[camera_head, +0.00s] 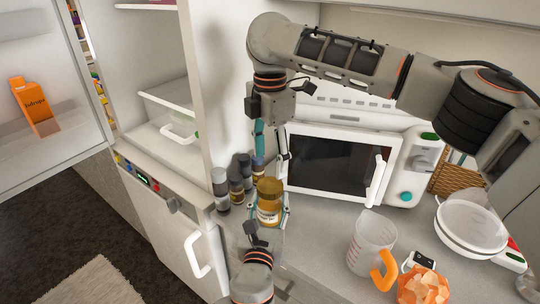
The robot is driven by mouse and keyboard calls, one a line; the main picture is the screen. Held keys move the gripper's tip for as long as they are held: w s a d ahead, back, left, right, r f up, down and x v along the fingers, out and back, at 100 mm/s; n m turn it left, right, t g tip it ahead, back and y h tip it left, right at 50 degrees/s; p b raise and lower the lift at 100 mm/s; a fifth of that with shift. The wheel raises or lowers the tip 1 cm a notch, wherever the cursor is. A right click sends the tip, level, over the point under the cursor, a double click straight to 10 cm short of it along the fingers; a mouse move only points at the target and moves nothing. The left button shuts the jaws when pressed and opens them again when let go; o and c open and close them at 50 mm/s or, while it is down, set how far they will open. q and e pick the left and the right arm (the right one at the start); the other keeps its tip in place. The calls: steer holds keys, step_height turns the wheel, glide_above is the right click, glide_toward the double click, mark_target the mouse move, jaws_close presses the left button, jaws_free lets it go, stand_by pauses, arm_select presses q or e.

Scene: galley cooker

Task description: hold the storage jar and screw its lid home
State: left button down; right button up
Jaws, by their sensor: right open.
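The storage jar (268,213), amber with a pale label, stands upright on the counter left of the microwave. Its brownish-gold lid (270,186) sits on top; I cannot tell how tightly it is seated. My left gripper (268,219) comes from the front, with a finger on each side of the jar's body, and appears shut on it. My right gripper (270,157) points down from above. Its fingers are spread apart, open and empty, with the tips just above the lid.
Several dark-capped bottles (238,182) stand close behind and left of the jar. The white microwave (335,163) is right behind it. A measuring jug (371,240) with an orange handle, an orange crumpled object (423,286) and bowls (470,226) occupy the right counter.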

mark_target(270, 184)
steer(key=shift+f, duration=3.9)
steer(key=c, duration=1.1)
steer(key=shift+m, duration=0.9)
steer(key=shift+c, duration=0.3)
steer(key=o, duration=1.2)
steer(key=shift+o, duration=0.2)
steer(key=shift+r, duration=2.25)
